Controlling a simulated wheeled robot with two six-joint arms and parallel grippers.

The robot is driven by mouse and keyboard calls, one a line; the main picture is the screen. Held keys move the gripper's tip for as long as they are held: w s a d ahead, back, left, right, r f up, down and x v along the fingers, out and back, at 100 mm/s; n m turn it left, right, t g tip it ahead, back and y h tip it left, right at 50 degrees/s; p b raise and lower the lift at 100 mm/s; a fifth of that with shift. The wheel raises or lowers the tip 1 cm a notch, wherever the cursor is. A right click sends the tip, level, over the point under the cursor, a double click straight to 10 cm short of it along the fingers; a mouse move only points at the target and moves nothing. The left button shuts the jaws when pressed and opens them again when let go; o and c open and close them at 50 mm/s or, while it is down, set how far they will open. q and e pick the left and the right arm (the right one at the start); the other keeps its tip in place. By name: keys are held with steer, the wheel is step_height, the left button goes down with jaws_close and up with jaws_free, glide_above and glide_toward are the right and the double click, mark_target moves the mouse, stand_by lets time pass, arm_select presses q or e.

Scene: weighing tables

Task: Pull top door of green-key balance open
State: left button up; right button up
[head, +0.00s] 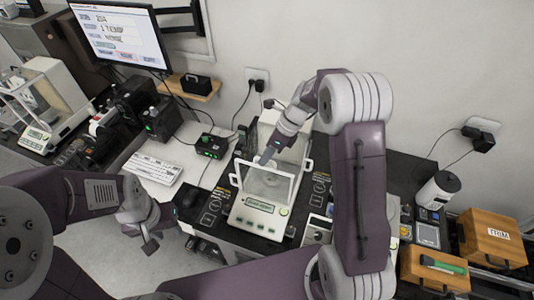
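The green-key balance (257,216) stands on the dark table in the middle of the head view, with a green display and several green keys on its front. Its glass draft chamber (268,184) rises behind the keys, with pale handles at the left (234,178) and right sides. My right gripper (266,157) reaches down from the upper right to the top of the chamber. I cannot tell whether it touches the top door, and its fingers are too small to read. My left gripper (149,244) hangs at lower left, away from the balance; its finger opening is unclear.
A second balance (36,138) stands at far left. A monitor (118,33), keyboard (153,168) and small black box with green lights (211,146) are left of the green-key balance. Wooden boxes (492,238) and a white-and-black cylinder (438,190) stand at right.

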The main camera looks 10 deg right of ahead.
steer(key=shift+w+f, duration=0.1)
steer(key=shift+w, duration=0.1)
jaws_close()
stand_by(1.1)
